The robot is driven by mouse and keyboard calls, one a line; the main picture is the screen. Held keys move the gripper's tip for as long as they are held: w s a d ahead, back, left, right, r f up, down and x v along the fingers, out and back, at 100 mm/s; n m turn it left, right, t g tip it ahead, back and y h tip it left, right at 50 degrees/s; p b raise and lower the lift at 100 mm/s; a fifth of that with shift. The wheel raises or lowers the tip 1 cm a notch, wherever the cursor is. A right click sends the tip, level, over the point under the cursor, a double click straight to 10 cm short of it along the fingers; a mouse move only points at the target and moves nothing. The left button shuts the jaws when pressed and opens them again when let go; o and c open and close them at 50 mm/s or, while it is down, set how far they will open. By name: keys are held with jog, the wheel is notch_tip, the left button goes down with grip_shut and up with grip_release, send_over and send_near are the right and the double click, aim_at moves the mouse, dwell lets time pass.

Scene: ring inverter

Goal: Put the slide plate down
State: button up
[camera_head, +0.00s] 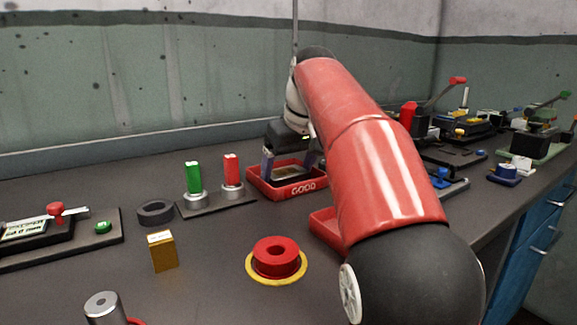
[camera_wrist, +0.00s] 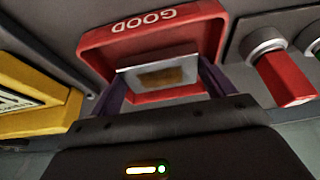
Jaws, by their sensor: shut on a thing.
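The slide plate (camera_wrist: 130,82) is a silver-grey plate with a brownish patch in its middle. In the wrist view it sits between the two purple fingers of my gripper (camera_wrist: 160,88). My gripper is shut on it. In the head view my gripper (camera_head: 294,164) points down at the red tray marked GOOD (camera_head: 304,189), with the plate (camera_head: 293,171) low between its fingers. The plate is over or inside the tray; I cannot tell if it touches the floor of the tray.
A dark ring (camera_head: 156,212), a yellow block (camera_head: 162,251) and a red ring (camera_head: 276,257) stand nearer. A second red tray (camera_head: 325,230) is partly hidden behind my arm.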

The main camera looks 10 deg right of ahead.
jog(key=shift+f, duration=0.1)
jog(key=o, duration=1.5)
jog(key=shift+f, duration=0.1)
